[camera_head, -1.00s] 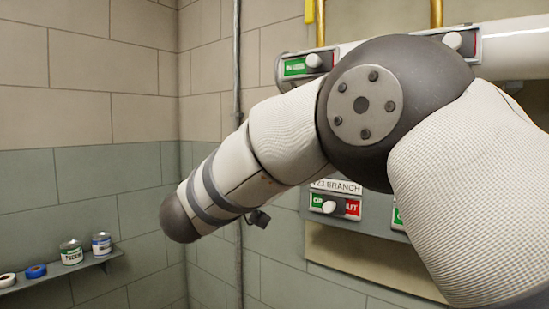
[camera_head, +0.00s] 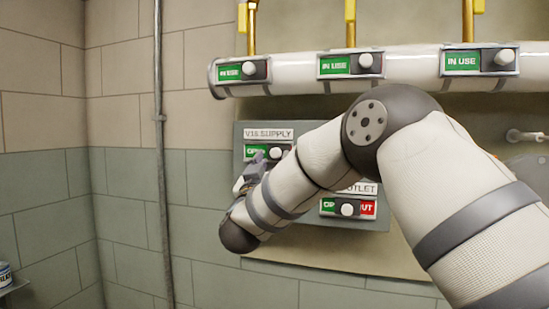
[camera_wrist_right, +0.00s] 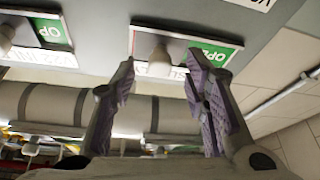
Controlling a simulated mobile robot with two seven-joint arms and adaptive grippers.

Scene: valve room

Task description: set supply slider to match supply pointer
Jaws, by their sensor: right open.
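The supply slider (camera_head: 275,153) is a pale knob in a framed plate under the "V18 SUPPLY" label (camera_head: 268,133) on the grey wall panel. The knob is right of the green field, at the plate's right side. My right gripper (camera_head: 254,168) is just below and left of it, partly hidden by my arm. In the right wrist view, which is upside down, the open fingers (camera_wrist_right: 160,72) point at the supply knob (camera_wrist_right: 158,63), which shows between the tips; contact cannot be told. I cannot make out a supply pointer. My left gripper is not in view.
A lower slider marked "OUTLET" (camera_head: 347,209) sits right of my forearm. Another slider (camera_wrist_right: 50,30) is beside the supply plate in the wrist view. Above runs a white pipe (camera_head: 410,68) with several "IN USE" plates.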

